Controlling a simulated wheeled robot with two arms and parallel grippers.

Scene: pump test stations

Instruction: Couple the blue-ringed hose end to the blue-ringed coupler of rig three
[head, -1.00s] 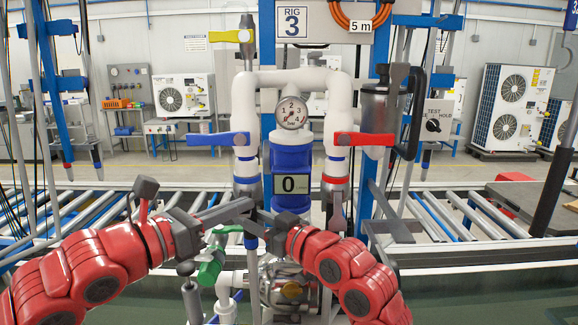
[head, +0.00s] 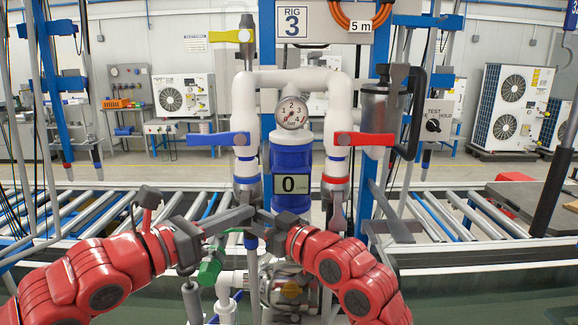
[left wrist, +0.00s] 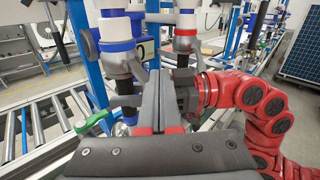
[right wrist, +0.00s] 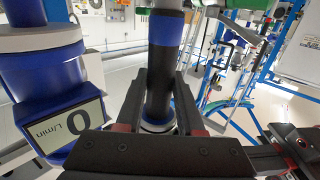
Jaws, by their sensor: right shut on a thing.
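The blue-ringed coupler (head: 247,187) of rig three hangs at the lower end of the left white pipe; it also shows in the left wrist view (left wrist: 119,48). My right gripper (head: 262,218) is shut on the dark hose end just below it. The hose's blue ring (right wrist: 165,28) shows in the right wrist view, and below my fingers in the head view (head: 250,241). Whether the hose end touches the coupler is hidden. My left gripper (left wrist: 161,85) has its fingers together, empty, just in front of the hose end.
The red-ringed coupler (head: 336,187) hangs to the right, beyond the blue flow meter (head: 291,160) reading 0. A green valve handle (head: 210,268) and a pump (head: 285,285) sit below my grippers. A roller conveyor (head: 455,215) runs behind.

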